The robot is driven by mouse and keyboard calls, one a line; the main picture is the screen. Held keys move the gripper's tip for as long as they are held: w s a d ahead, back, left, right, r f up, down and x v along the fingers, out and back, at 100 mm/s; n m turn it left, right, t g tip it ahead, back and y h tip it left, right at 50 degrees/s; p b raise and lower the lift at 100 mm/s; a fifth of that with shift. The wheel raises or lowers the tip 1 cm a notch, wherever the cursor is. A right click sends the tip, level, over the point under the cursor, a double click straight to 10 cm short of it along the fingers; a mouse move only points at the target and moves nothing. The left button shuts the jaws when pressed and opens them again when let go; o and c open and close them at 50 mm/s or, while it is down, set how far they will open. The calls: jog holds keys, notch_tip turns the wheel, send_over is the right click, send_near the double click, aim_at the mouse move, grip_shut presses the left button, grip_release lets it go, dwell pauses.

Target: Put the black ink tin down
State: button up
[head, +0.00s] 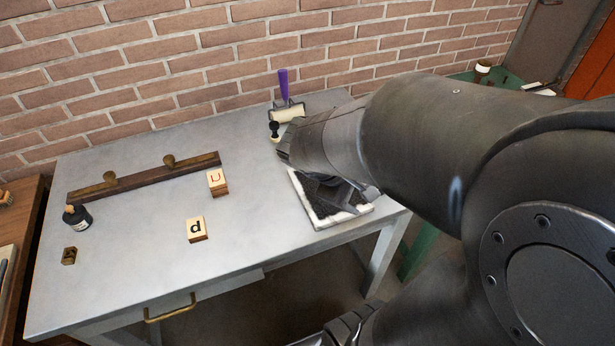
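I cannot make out the black ink tin for certain; my arm may hide it. My arm reaches in from the right across the grey table (140,262), and its far end is over the table's right part. A dark angular shape below the forearm, over a white-edged slab (352,213), may be part of my gripper. Its fingertips and anything between them cannot be made out. A small dark bottle (78,218) with a brown top stands at the table's left.
A brown bar (140,180) with two knobs lies at the back left. Letter blocks (197,230) (217,183) stand mid-table. A purple-handled roller (285,112) and a small black-topped item (274,130) are at the back. The table's front left is mostly bare. A brick wall stands behind.

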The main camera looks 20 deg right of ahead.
jog(key=s+a+r+m+t+y, duration=0.3)
jog(key=a+r+m+t+y, duration=0.2)
jog(key=a+r, duration=0.5)
jog(key=shift+a+r+m+y, duration=0.3)
jog(key=shift+a+m+y, duration=0.6)
jog(key=shift+a+y, duration=0.25)
